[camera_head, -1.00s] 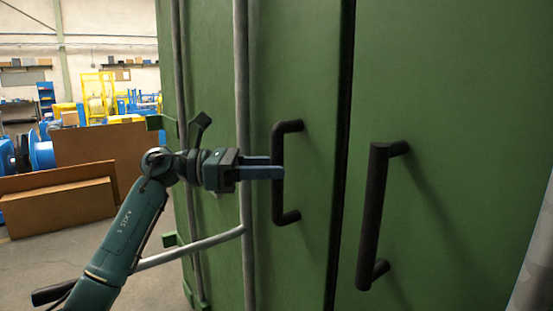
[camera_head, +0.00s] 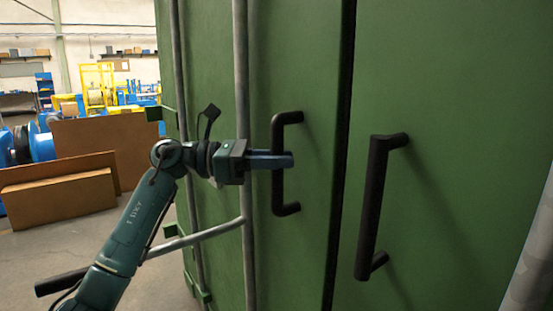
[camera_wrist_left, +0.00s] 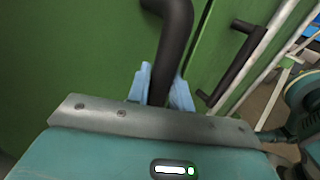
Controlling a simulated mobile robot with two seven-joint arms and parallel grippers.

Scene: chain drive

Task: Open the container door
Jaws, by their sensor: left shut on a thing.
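The green container's left door (camera_head: 300,70) carries a black bar handle (camera_head: 278,192). My left gripper (camera_head: 284,160) is at the middle of this handle, with its blue fingers across the upright bar. In the left wrist view the handle (camera_wrist_left: 173,50) runs down between the two light-blue fingers (camera_wrist_left: 161,88), which are shut on it. The right door (camera_head: 450,120) has a second black handle (camera_head: 371,210), which also shows in the left wrist view (camera_wrist_left: 238,70). A dark seam separates the doors, and they look closed. My right gripper is not in view.
Grey upright lock rods (camera_head: 242,90) run down the left door. A grey lever with a black grip (camera_head: 62,282) sticks out low on the left, near my left arm. Brown boards (camera_head: 70,198) stand on the floor farther left.

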